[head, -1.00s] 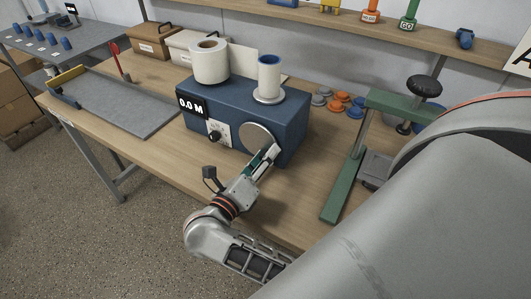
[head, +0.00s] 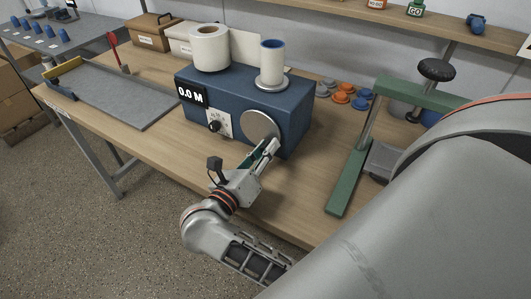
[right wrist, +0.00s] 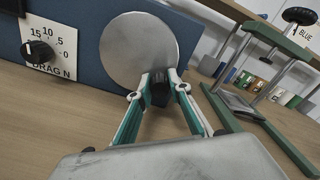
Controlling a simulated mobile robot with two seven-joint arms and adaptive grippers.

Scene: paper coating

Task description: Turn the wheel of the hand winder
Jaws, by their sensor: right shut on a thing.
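The hand winder is a blue box (head: 240,110) on the wooden bench, with a white roll (head: 210,47) and a blue-cored spool (head: 272,62) on top. Its display (head: 191,95) reads 0.0 M. The wheel is a grey disc (head: 258,125) on its front face; it also shows in the right wrist view (right wrist: 138,50). My right gripper (head: 271,147) is at the wheel's lower edge. In the right wrist view its fingers are closed on a black handle (right wrist: 160,90) at the bottom of the wheel. My left gripper is not in view.
A green clamp stand (head: 350,180) with a black knob stands to the right of the winder. Orange, blue and grey caps (head: 341,97) lie behind it. A grey board (head: 115,97) with a yellow bar lies at the left. The bench front edge is near my arm.

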